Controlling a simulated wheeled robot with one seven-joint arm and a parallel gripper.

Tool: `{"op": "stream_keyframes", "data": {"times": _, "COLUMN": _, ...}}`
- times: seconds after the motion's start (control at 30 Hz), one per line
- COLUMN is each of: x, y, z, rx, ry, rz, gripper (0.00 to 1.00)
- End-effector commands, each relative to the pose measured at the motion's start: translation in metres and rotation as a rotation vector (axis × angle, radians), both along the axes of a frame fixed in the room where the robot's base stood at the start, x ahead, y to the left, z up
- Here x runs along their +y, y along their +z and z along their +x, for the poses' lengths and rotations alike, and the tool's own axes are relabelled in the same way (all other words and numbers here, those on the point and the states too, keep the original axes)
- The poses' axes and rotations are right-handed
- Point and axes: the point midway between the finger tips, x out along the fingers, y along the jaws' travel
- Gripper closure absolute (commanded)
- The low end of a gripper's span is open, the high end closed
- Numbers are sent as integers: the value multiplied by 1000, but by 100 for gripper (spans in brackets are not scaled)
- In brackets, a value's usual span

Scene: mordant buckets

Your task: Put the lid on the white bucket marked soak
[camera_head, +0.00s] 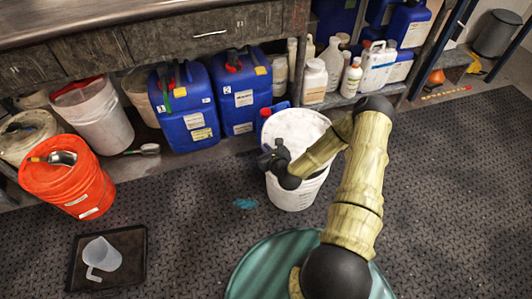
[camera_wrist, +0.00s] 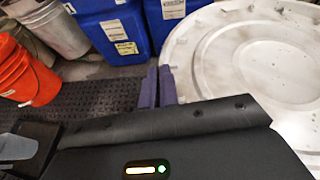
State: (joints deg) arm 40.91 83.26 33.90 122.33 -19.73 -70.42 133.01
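A white bucket (camera_head: 297,194) stands on the dark floor mat in the middle of the head view. Its marking is too small to read. A round white lid (camera_head: 296,122) lies over its mouth; whether it is pressed down all round I cannot tell. The lid (camera_wrist: 262,62) fills the right of the wrist view, with ringed ridges and small rim notches. My gripper (camera_head: 269,158) is at the bucket's left rim. In the wrist view its fingers (camera_wrist: 158,87) are together beside the lid's edge, with no white visible between them.
Blue canisters (camera_head: 186,120) stand close behind the bucket, under the bench (camera_head: 150,40). An orange bucket (camera_head: 68,188) with a metal scoop stands left. A black tray (camera_head: 133,243) with a clear jug (camera_head: 102,256) lies front left. White bottles (camera_head: 331,62) line the shelf. Right floor is clear.

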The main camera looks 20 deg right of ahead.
Motion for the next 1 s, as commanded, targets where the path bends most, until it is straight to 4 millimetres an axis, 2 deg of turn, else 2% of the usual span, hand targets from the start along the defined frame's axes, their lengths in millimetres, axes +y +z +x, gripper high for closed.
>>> {"op": "stream_keyframes", "data": {"times": 0.37, "x": -1, "y": 2, "z": -1, "rx": 0, "ry": -3, "rz": 1, "gripper": 100}}
{"op": "stream_keyframes", "data": {"times": 1.0, "x": -1, "y": -48, "z": 0, "rx": -1, "ry": -1, "rz": -2, "gripper": 100}}
